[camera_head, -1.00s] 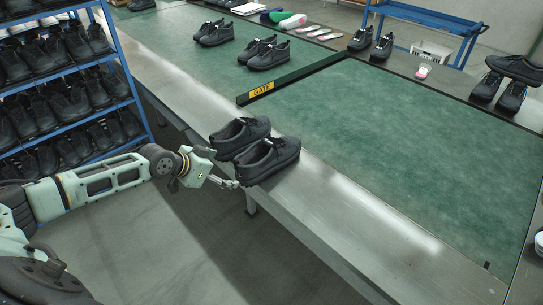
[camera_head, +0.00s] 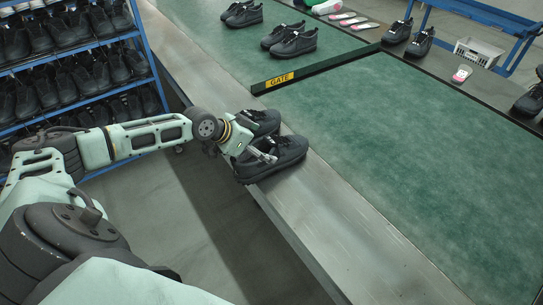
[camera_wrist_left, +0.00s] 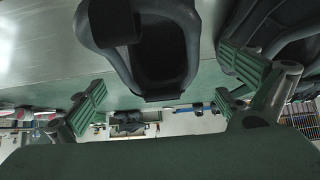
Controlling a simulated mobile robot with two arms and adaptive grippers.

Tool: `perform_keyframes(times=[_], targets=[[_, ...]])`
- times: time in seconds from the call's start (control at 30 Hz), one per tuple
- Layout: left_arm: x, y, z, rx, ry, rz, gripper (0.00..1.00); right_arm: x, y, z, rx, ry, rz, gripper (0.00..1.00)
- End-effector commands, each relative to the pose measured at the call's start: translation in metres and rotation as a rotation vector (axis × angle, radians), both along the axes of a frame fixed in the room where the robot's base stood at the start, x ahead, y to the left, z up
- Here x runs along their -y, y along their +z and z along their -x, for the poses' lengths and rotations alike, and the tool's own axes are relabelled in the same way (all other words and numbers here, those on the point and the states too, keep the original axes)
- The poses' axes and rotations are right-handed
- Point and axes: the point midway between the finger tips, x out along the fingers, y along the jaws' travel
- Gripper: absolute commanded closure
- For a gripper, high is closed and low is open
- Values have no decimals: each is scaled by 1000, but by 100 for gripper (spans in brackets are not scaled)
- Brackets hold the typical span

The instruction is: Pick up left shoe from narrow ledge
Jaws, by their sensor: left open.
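A pair of black shoes stands on the narrow metal ledge (camera_head: 330,215) along the belt. The nearer shoe (camera_head: 285,160) and the farther shoe (camera_head: 267,117) are side by side, toes toward the right. My left gripper (camera_head: 262,153) is at the pair and partly covers both shoes. In the left wrist view the open left gripper (camera_wrist_left: 165,98) has one finger on each side of a shoe (camera_wrist_left: 190,45), with gaps visible. The other shoe (camera_wrist_left: 285,35) is beside it at the right. I cannot tell which is the left shoe. My right gripper is not in view.
The green belt (camera_head: 400,160) lies beyond the ledge, crossed by a bar marked GATE (camera_head: 280,79). Another shoe pair (camera_head: 290,40) stands past the gate. A blue rack (camera_head: 155,65) full of shoes is at the left. The ledge toward the front is clear.

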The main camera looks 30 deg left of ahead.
Motion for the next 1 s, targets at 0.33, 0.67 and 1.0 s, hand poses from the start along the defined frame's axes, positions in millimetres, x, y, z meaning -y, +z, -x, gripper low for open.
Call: perform_keyframes(times=[0.33,0.67,1.0], targets=[[11,-29,-26,1,1,1,3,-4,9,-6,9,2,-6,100],[11,-30,-26,0,0,0,13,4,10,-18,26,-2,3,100],[10,-30,-26,0,1,-1,43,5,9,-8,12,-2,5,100]])
